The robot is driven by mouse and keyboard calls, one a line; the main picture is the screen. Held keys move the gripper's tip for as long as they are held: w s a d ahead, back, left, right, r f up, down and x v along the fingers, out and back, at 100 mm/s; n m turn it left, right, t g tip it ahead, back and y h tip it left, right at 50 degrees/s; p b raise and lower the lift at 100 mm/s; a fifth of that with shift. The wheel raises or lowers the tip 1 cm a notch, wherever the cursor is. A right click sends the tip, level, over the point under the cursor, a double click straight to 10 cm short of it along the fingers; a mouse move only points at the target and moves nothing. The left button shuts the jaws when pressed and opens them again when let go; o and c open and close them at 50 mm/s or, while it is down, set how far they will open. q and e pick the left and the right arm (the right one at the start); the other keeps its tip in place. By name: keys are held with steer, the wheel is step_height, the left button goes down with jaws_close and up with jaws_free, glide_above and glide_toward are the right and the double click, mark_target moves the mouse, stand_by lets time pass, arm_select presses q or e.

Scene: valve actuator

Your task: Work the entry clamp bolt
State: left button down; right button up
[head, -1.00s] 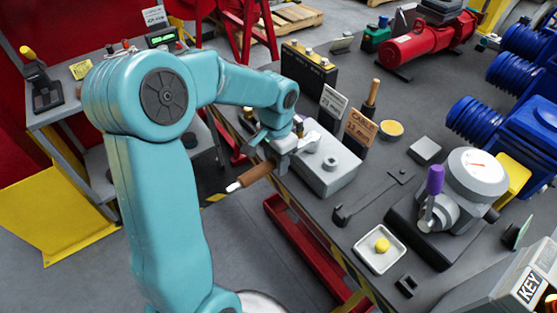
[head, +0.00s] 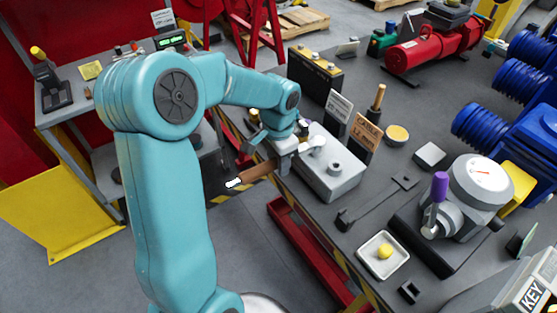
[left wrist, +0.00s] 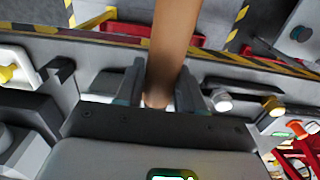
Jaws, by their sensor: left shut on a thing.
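My left gripper (head: 287,152) is shut on the brown handle (head: 261,171) of a tool, at the table's front edge. The tool's pale metal tip (head: 234,183) points left, out over the floor. In the left wrist view the brown handle (left wrist: 171,45) stands between the two fingers (left wrist: 157,88). A grey box (head: 328,182) with a round boss (head: 334,167) on top lies just right of the gripper. A light, rounded fitting (head: 316,143) is close to the fingers; I cannot tell whether they touch. I cannot make out the clamp bolt for certain. My right gripper is not in view.
Cards (head: 366,132) and an upright wooden handle (head: 378,98) stand behind the box. A black hooked tool (head: 375,203), a white tray (head: 372,267) with a yellow piece, and a gauge unit (head: 480,183) with a purple handle lie to the right. Bare grey tabletop lies between them.

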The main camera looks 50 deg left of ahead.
arm_select(q)
steer(key=shift+w+a+r, duration=0.1)
steer(key=shift+r, duration=0.15)
steer(key=shift+r+p, duration=2)
steer(key=shift+r, duration=0.35)
steer(key=w+d+f, duration=0.1)
steer(key=w+d, duration=0.1)
steer(key=d, duration=0.5)
steer(key=w+d+f, duration=0.1)
steer(key=w+d, duration=0.2)
steer(key=d, duration=0.4)
steer(key=w+d+f+n, duration=0.1)
steer(key=w+d, duration=0.2)
steer(key=d, duration=0.4)
steer(key=shift+w+d+f, duration=0.1)
